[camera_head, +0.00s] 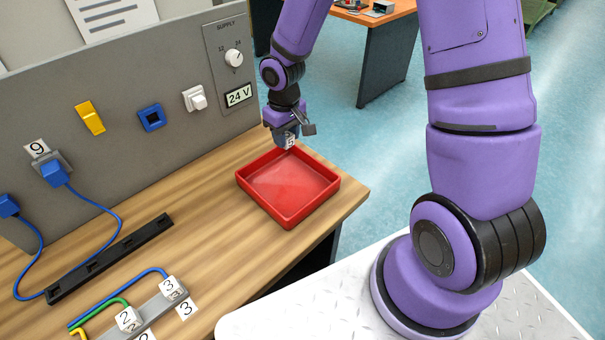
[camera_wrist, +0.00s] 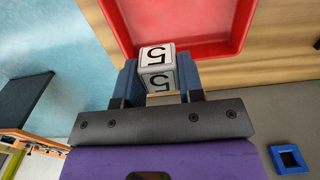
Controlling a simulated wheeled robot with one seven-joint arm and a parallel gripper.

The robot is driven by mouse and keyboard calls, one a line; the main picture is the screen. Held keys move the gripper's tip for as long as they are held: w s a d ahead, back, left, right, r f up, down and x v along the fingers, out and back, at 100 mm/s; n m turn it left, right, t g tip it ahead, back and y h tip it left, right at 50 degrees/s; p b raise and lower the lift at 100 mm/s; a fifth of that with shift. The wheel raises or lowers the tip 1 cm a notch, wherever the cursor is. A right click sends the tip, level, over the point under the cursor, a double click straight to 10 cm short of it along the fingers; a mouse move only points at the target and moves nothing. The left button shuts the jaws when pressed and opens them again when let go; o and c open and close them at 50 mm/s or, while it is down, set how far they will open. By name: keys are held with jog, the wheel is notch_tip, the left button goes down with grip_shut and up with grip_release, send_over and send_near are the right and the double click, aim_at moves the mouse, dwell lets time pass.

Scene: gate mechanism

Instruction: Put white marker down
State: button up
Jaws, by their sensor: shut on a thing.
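A white cube marker with a black 5 on its faces (camera_wrist: 156,54) is held between the two fingers of my gripper (camera_wrist: 158,80) in the wrist view. In the head view my gripper (camera_head: 288,131) points down at the back corner of the red tray (camera_head: 288,219), with the marker (camera_head: 289,141) low between its fingers. The tray's red wall (camera_wrist: 203,50) lies just beyond the marker in the wrist view. I cannot tell whether the marker touches the tray. The tray looks empty.
The tray stands on a wooden bench (camera_head: 215,225) near its right edge. A grey panel (camera_head: 150,90) with a 24 V supply dial (camera_head: 233,58), switches and sockets rises behind. A black strip (camera_head: 110,258), blue cables and numbered white blocks (camera_head: 128,319) occupy the bench's left part.

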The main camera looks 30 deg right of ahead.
notch_tip(320, 180, down, 6)
jog(key=shift+d, duration=0.15)
jog(key=shift+f, duration=1.9)
jog(key=o, duration=0.9)
jog(key=shift+f, duration=0.15)
jog(key=shift+o, duration=0.2)
